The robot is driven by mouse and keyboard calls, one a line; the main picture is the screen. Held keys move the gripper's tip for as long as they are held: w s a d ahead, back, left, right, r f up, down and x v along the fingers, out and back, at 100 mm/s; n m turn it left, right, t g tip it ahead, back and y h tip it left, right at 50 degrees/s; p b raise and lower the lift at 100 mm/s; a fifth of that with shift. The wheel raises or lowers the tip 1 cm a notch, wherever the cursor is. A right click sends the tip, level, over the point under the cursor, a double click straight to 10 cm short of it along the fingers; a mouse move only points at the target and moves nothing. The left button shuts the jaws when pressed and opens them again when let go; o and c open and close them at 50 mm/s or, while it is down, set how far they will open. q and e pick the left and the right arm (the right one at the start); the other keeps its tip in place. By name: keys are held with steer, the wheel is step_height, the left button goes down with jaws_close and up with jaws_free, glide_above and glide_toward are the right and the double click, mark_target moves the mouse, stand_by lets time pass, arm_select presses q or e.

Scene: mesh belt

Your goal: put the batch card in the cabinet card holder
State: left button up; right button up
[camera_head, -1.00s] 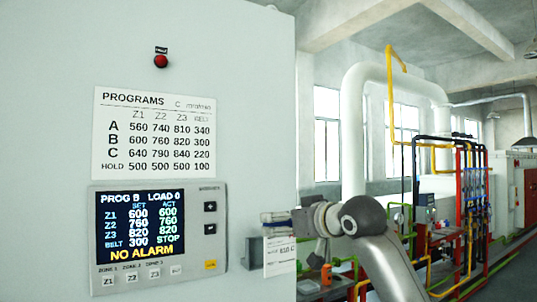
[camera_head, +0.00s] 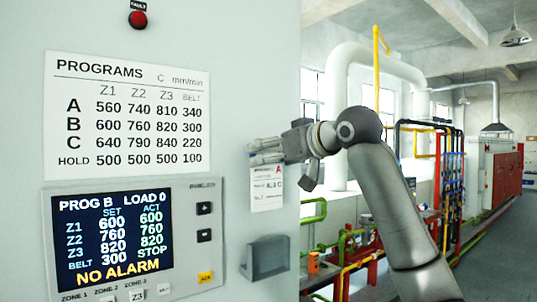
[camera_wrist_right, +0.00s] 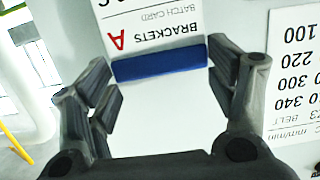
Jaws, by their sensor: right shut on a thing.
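The batch card (camera_head: 267,190) is white with a red letter A and hangs upright below my right gripper (camera_head: 268,152) in the head view. My right gripper is shut on its top edge. In the right wrist view the card (camera_wrist_right: 155,28) appears upside down, with a blue band (camera_wrist_right: 160,64) between the fingers of the right gripper (camera_wrist_right: 160,72). The card holder (camera_head: 268,262) is a grey pocket on the cabinet (camera_head: 235,100) face near its right edge. The card is above the holder and apart from it. No card shows in the holder. My left gripper is not in view.
Left of the holder is a control panel (camera_head: 133,240) with a lit screen and buttons. A programs sheet (camera_head: 127,115) and a red fault lamp (camera_head: 138,19) are above it. Pipes and red cabinets (camera_head: 500,175) stand farther back on the right.

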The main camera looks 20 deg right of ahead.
mark_target(268, 181)
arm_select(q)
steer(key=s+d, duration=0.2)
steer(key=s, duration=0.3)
arm_select(e)
steer(key=f+b, duration=0.1)
steer(key=s+f+b, duration=0.1)
steer(key=f+b, duration=0.1)
steer(key=shift+d+f, duration=0.2)
steer(key=shift+f, duration=0.05)
steer(key=shift+f+b, duration=0.45)
steer(key=shift+f, duration=0.25)
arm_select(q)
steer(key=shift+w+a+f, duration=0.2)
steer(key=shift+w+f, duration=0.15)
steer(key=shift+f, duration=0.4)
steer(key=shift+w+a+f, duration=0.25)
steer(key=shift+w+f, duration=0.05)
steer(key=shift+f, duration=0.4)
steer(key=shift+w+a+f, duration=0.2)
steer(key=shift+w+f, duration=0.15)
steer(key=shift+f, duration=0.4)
arm_select(e)
steer(key=shift+w+f, duration=0.1)
steer(key=shift+f, duration=0.2)
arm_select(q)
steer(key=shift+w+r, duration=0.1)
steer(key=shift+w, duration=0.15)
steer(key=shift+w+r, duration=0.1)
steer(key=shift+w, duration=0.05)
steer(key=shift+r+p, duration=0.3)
